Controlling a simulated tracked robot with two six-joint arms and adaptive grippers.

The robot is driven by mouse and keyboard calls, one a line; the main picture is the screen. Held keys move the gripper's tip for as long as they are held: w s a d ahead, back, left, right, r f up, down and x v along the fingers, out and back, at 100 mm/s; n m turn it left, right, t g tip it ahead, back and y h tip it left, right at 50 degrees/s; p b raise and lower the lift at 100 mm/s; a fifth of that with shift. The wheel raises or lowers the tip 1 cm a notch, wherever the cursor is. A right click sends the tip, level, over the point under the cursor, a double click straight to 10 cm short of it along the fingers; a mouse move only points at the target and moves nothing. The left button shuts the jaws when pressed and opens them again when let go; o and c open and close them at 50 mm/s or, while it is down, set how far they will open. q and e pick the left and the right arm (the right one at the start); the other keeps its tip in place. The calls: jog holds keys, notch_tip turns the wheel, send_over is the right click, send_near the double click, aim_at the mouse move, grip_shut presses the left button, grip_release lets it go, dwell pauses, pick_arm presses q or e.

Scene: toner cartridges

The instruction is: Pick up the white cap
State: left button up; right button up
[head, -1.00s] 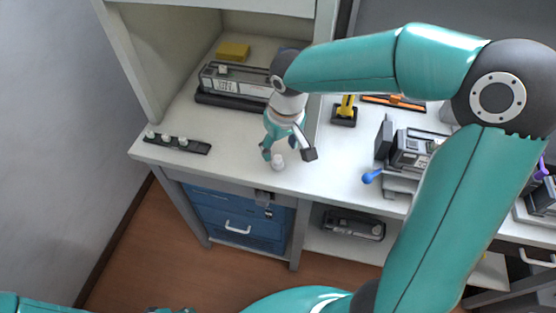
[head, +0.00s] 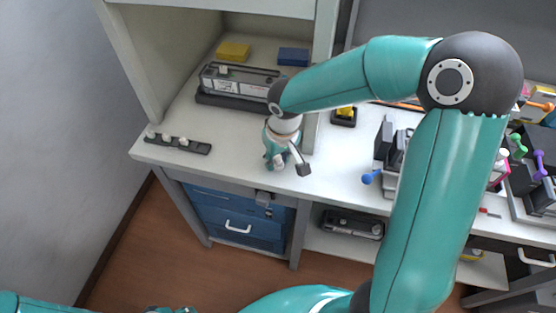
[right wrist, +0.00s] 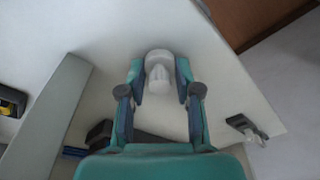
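The white cap (head: 279,163) stands on the white table near its front edge, under my right gripper. My right gripper (head: 275,160) points down at it, with its fingers on both sides of the cap. The cap appears to be still on or very near the table. My left gripper is out of view.
A black strip (head: 178,142) with several white caps lies to the left. A cartridge on a black tray (head: 237,84), a yellow box (head: 233,51) and a blue box (head: 293,57) stand behind.

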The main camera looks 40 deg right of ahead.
jog(key=shift+c, duration=0.6)
